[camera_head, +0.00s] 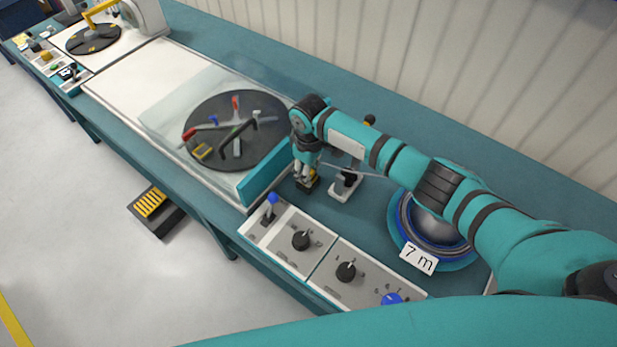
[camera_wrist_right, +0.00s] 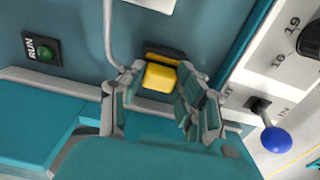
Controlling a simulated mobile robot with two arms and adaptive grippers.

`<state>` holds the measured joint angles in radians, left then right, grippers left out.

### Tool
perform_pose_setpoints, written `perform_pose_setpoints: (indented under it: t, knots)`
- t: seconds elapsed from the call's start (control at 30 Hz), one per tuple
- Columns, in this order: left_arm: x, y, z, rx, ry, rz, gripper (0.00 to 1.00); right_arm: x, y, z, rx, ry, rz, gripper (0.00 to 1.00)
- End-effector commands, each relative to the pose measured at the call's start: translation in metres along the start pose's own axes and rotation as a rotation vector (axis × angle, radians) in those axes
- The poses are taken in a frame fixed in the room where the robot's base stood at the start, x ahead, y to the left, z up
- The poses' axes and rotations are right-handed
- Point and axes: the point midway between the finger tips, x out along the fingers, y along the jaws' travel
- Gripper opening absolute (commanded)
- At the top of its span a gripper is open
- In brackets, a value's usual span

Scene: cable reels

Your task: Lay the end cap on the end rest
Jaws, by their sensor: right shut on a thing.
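My right gripper (camera_head: 308,178) is low over the bench, shut, with the grey cable (camera_head: 350,170) running from it to the reel at the right. In the right wrist view a yellow piece (camera_wrist_right: 160,77) shows between the fingertips of my right gripper (camera_wrist_right: 158,80). A black and yellow block (camera_wrist_right: 163,53), which looks like the end rest, is just beyond it. The end cap is at the gripped cable end; the fingers make its outline hard to separate from the block. I cannot tell whether it touches the block. My left gripper is not in view.
A grey stand with a black top (camera_head: 345,184) is close right of the gripper. The reel (camera_head: 433,218) has a 7 m label. A control panel with a blue-knobbed lever (camera_head: 271,203) lies in front. A dark turntable (camera_head: 237,128) under a clear cover is left.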

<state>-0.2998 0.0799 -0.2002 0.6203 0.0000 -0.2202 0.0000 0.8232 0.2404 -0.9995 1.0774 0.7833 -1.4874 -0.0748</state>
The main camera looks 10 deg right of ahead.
Motion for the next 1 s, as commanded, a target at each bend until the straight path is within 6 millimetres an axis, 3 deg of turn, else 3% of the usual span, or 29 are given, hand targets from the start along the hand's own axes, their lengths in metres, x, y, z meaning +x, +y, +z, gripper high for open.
perform_pose_setpoints:
  t: [0.93,0.97,1.0]
  knots:
    - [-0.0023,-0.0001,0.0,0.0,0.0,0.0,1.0,0.0086,-0.0009,0.0013,0.001,-0.003,-0.002,0.04]
    - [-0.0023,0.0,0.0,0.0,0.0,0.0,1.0,0.0088,-0.001,0.0014,0.0,-0.003,-0.002,0.36]
    - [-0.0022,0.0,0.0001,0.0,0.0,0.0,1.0,0.009,-0.0011,0.0015,0.0,-0.003,-0.002,0.41]
